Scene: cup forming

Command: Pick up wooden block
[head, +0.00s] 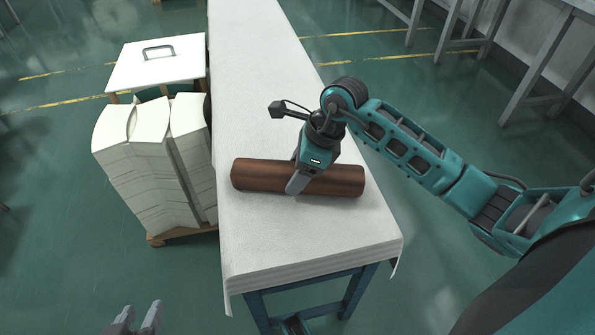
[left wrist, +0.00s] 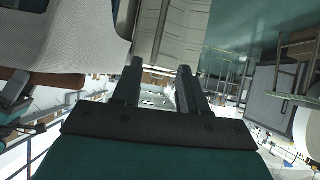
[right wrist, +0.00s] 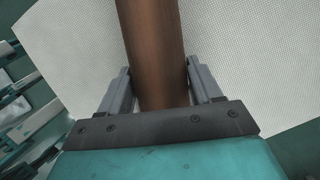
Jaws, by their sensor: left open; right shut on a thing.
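The wooden block (head: 256,176) is a brown rounded log lying crosswise on the white-covered table (head: 255,90). My right gripper (head: 295,186) reaches down over its middle, with its fingers on either side. In the right wrist view, the wooden block (right wrist: 155,50) runs between the two fingers of the right gripper (right wrist: 158,88), which is shut on it. I cannot tell whether the block is clear of the cloth. My left gripper (head: 137,318) is open and empty at the bottom left of the head view, away from the table. It also shows in the left wrist view (left wrist: 160,80).
Stacks of cream sheets (head: 165,165) stand on a wooden pallet (head: 180,236) close to the table's left side. A white board with a handle (head: 158,62) lies behind them. Benches (head: 540,60) stand at the far right. The table's front part is bare.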

